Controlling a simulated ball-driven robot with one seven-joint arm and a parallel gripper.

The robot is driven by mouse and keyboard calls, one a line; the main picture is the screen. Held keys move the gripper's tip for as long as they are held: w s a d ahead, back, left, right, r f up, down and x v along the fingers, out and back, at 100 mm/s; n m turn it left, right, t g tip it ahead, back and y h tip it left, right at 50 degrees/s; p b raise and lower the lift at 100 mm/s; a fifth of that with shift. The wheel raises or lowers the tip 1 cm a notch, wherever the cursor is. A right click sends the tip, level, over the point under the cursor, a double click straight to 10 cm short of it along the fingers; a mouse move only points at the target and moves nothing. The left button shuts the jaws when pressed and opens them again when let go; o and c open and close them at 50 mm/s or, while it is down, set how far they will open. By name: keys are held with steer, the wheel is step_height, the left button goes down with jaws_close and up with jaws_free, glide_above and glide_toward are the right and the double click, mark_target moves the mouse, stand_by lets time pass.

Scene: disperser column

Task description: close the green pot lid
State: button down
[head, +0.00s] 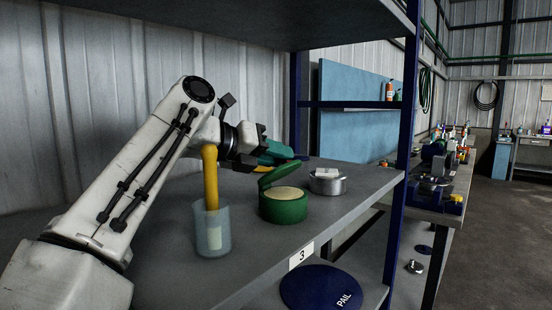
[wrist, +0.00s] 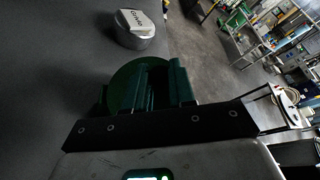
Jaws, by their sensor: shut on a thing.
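The green pot (head: 283,210) stands on the grey shelf, with a pale filling showing inside. Its green lid (head: 279,175) is raised and tilted above the pot, low towards the left and higher on the right. My gripper (head: 290,154) has teal fingers and is at the lid, above the pot, shut on it. In the wrist view the dark green fingers of my gripper (wrist: 167,66) lie over the round green lid (wrist: 123,86). The fingers hide part of the lid, and the pot's inside does not show there.
A metal tin (head: 328,186) with a white block on it stands right behind the pot. A translucent cup (head: 212,240) with a yellow handle stands in front, left of the pot, close below my arm. A blue shelf post (head: 399,160) rises at the right.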

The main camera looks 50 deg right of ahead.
stand_by(0.3)
steer(key=c, duration=1)
jaws_free()
steer(key=shift+o, duration=0.2)
